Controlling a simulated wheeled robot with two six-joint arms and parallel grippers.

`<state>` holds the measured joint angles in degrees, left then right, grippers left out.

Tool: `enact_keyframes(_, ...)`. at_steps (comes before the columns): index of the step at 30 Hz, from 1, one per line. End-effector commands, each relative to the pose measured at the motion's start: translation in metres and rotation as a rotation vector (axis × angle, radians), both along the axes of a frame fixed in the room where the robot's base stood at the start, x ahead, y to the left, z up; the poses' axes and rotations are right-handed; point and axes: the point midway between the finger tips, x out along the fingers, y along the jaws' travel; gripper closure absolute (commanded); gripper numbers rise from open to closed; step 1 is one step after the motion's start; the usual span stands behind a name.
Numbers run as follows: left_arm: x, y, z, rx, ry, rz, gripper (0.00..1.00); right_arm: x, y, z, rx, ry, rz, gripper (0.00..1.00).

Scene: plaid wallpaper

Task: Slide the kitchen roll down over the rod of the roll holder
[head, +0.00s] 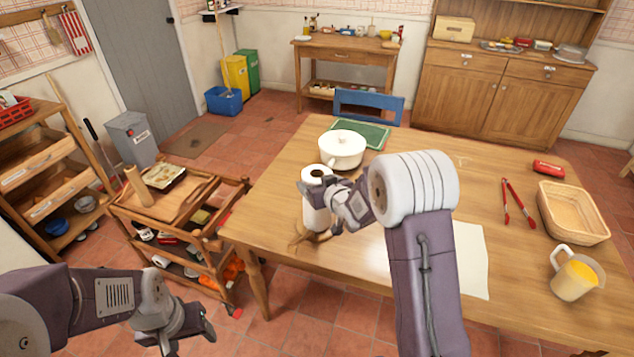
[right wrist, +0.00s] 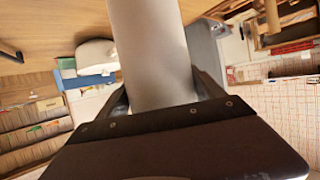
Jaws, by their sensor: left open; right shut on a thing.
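The white kitchen roll (head: 317,213) is upright near the table's front left edge in the head view. Its dark core opening shows at the top. My right gripper (head: 312,189) is shut on the roll's upper part from the right. In the right wrist view the roll (right wrist: 153,55) fills the space between the two fingers (right wrist: 160,100). A brown wooden piece (head: 300,239) shows at the roll's foot, perhaps the roll holder's base; no rod is visible, and I cannot tell whether the roll touches it. My left gripper (head: 190,335) is open and empty, low in front of the trolley.
A white lidded pot (head: 342,150) stands just behind the roll, by a green mat (head: 372,134). Red tongs (head: 518,203), a basket (head: 573,213) and a yellow-filled jug (head: 574,274) are at the right. A wooden trolley (head: 215,197) stands left of the table (head: 480,165).

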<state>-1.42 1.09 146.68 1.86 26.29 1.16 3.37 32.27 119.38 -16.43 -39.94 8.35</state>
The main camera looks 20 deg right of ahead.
Motion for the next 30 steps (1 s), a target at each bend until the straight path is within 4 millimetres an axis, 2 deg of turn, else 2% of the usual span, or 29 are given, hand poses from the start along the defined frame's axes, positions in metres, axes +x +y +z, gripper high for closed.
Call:
enact_keyframes(9, 0.000, 0.000, -0.003, 0.000, 0.000, 0.000, 0.38, 0.000, 0.000, -0.002, 0.000, -0.001, 0.000, 0.93)
enact_keyframes(10, 0.000, 0.000, -0.003, 0.000, 0.000, 0.000, 0.38, 0.000, 0.000, -0.002, 0.000, -0.001, 0.000, 0.20)
enact_keyframes(12, 0.000, 0.000, -0.003, 0.000, 0.000, 0.000, 0.38, 0.000, 0.000, -0.002, 0.000, -0.001, 0.000, 0.00)
enact_keyframes(22, 0.000, 0.000, -0.003, 0.000, 0.000, 0.000, 0.38, -0.006, -0.001, 0.000, 0.000, -0.001, -0.001, 0.00)
enact_keyframes(30, 0.000, 0.000, -0.003, 0.000, 0.000, 0.000, 0.38, -0.053, -0.008, 0.021, 0.000, -0.002, -0.002, 0.00)
